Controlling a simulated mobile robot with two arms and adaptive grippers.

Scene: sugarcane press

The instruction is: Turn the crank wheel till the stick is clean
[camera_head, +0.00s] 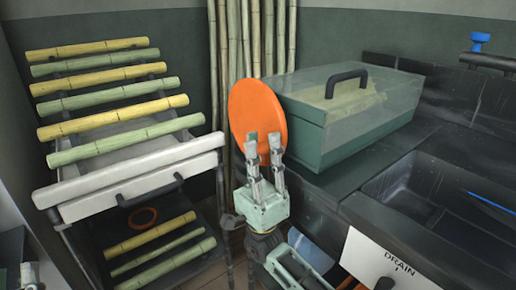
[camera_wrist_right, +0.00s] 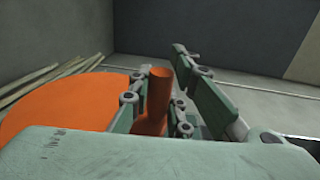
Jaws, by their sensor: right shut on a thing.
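The crank wheel (camera_head: 256,107) is an orange disc at the left end of a green box with a clear cover (camera_head: 345,130). It also fills the left of the right wrist view (camera_wrist_right: 60,105). My right gripper (camera_head: 264,152) stands upright in front of the wheel's lower part. Its fingers are shut on the wheel's orange handle (camera_wrist_right: 155,98), which shows between them in the wrist view. The handle is mostly hidden by the fingers in the head view. A pale yellow-green piece (camera_head: 352,108) shows through the cover; whether it is the stick, I cannot tell.
A rack at left holds several yellow and green cane sticks (camera_head: 112,105) above a white drawer front (camera_head: 130,180). Tall canes (camera_head: 255,35) stand behind the wheel. A dark sink (camera_head: 435,200) and a white DRAIN panel (camera_head: 385,258) are at right.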

